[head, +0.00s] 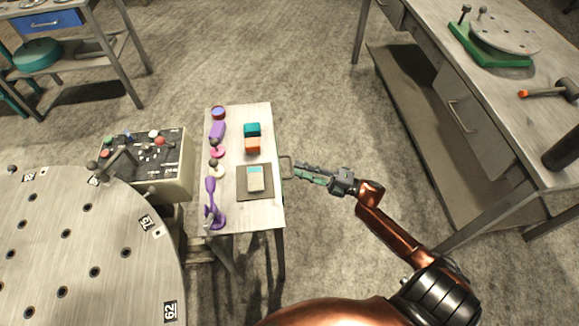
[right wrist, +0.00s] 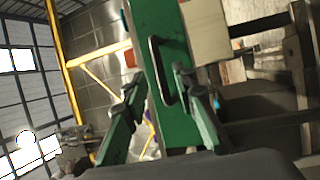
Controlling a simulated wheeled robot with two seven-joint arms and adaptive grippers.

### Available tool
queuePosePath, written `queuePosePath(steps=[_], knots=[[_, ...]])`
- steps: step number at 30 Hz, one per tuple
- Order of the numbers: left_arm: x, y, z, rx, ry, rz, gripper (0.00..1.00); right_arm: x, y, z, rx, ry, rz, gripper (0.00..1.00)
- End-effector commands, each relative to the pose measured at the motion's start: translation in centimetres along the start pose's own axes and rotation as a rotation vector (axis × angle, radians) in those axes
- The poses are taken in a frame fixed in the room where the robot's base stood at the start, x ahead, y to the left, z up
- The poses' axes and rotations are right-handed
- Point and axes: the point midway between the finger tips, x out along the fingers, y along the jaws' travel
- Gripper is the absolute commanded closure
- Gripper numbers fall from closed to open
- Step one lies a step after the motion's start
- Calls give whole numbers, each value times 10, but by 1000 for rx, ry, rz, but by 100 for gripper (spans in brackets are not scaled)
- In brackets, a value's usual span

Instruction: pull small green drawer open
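The green drawer front (right wrist: 177,47) shows in the right wrist view, tilted in the picture, with a dark bar handle (right wrist: 155,68) on it. In the head view the handle (head: 287,167) sticks out from the right side of the small table; the drawer front is hidden below the tabletop. My right gripper (head: 298,171) is at the handle's outer end. In the right wrist view its two green fingers (right wrist: 158,88) are apart, with the handle between their tips in the picture. I cannot tell whether they touch it. My left gripper is not in view.
The small table (head: 236,113) bears a teal block (head: 252,129), an orange block (head: 252,146), a dark mat (head: 243,193) and purple items. A control box (head: 172,185) and round perforated table (head: 60,250) stand left. A workbench (head: 500,110) stands right, with clear floor between.

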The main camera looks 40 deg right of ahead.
Motion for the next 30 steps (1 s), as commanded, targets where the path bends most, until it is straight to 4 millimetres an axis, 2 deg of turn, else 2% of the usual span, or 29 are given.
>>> queuePosePath(steps=[3,7,18,30], knots=[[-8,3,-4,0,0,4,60,18,-2,0,2,1,1,74],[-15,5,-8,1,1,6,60,31,-2,0,4,0,-1,74],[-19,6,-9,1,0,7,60,37,-1,0,4,-2,-1,74],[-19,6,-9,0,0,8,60,37,-1,0,4,-3,-1,100]])
